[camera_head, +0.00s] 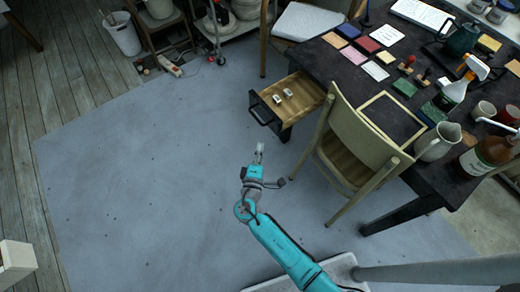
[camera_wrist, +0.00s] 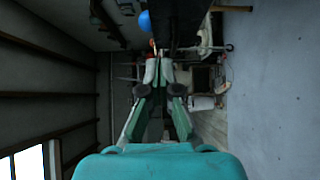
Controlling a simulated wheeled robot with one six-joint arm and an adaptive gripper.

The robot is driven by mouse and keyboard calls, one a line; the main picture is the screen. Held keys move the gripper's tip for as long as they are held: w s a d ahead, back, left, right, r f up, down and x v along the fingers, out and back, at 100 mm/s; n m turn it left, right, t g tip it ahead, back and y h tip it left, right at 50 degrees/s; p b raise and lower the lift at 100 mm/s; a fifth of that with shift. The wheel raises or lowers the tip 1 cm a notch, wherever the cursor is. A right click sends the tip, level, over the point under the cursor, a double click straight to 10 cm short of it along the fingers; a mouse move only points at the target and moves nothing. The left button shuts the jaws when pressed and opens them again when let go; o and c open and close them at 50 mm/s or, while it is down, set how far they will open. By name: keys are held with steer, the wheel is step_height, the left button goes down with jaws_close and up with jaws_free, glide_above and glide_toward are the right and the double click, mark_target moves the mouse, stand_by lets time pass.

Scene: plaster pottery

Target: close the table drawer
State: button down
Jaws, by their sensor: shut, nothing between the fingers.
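The table drawer (camera_head: 307,95) stands pulled out from the left side of the dark table (camera_head: 345,72). It has a light wooden inside and a dark front with a handle (camera_head: 261,116). Two small pale items (camera_head: 282,96) lie in it. My gripper (camera_head: 260,147) is in front of the drawer, below it in the picture and apart from its front. Its fingers are shut and empty. In the wrist view my gripper (camera_wrist: 158,62) points up the picture; I cannot surely make out the drawer there.
A pale wooden chair (camera_head: 360,135) stands right of the drawer, close to the table. The table top holds a cream jug (camera_head: 437,142), a brown bottle (camera_head: 485,155) and coloured tiles. Open grey floor (camera_head: 150,170) lies to the left. A white bucket (camera_head: 122,35) stands at the back left.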

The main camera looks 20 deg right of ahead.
mark_target(273, 121)
steer(key=x, duration=0.2)
steer(key=d+x, duration=0.1)
steer(key=x, duration=0.2)
steer(key=s+x, duration=0.1)
steer(key=x, duration=0.2)
steer(key=shift+w+d, duration=0.15)
steer(key=shift+d, duration=0.3)
steer(key=shift+w+d, duration=0.3)
steer(key=shift+d, duration=0.35)
steer(key=shift+d, duration=0.1)
